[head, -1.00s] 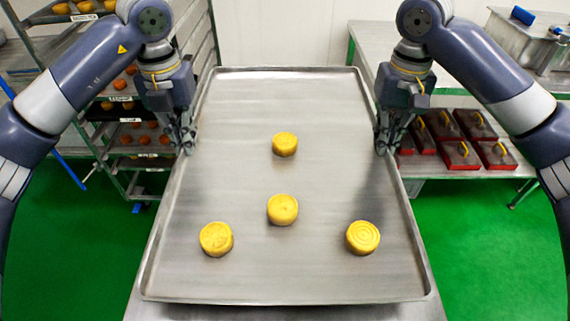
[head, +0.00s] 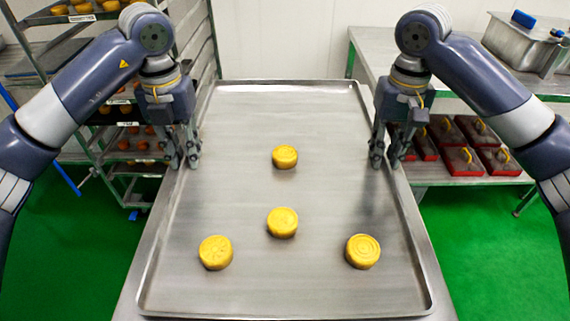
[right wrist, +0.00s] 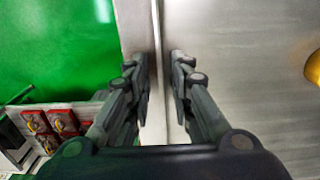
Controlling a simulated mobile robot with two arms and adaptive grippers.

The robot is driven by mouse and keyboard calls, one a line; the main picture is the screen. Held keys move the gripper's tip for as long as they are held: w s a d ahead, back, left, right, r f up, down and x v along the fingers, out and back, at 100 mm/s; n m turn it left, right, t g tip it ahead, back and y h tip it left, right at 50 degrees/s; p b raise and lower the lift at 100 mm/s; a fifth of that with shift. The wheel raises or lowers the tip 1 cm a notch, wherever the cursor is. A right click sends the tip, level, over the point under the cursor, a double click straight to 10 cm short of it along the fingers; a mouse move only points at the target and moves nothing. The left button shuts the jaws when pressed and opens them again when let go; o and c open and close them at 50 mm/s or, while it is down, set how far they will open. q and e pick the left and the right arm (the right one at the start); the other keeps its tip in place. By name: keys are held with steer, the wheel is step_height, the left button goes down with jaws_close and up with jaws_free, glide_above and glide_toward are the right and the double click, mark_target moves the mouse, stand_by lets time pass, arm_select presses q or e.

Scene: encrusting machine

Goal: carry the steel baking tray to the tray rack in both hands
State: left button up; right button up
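The steel baking tray (head: 325,190) lies in front of me in the head view, apparently on a steel table (head: 127,300). It carries several round yellow cakes (head: 282,222). My left gripper (head: 182,163) is at the tray's left rim with its two fingers apart. My right gripper (head: 389,163) is at the right rim, also with fingers apart. In the right wrist view, the tray's rim (right wrist: 156,70) runs between the right fingers (right wrist: 158,65), with gaps beside it. The tray rack (head: 82,18) stands at the back left, its shelves holding trays of small baked goods.
A steel side table (head: 430,60) stands at the back right. It has a metal container (head: 520,40) on top and red boxes with yellow handles (head: 462,162) on its lower shelf. A white wall is behind.

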arm_select(q)
steer(key=shift+r, duration=0.15)
arm_select(e)
steer(key=shift+r, duration=0.1)
arm_select(q)
step_height(320, 180, up, 12)
arm_select(e)
step_height(320, 180, up, 12)
stand_by(1.2)
stand_by(0.4)
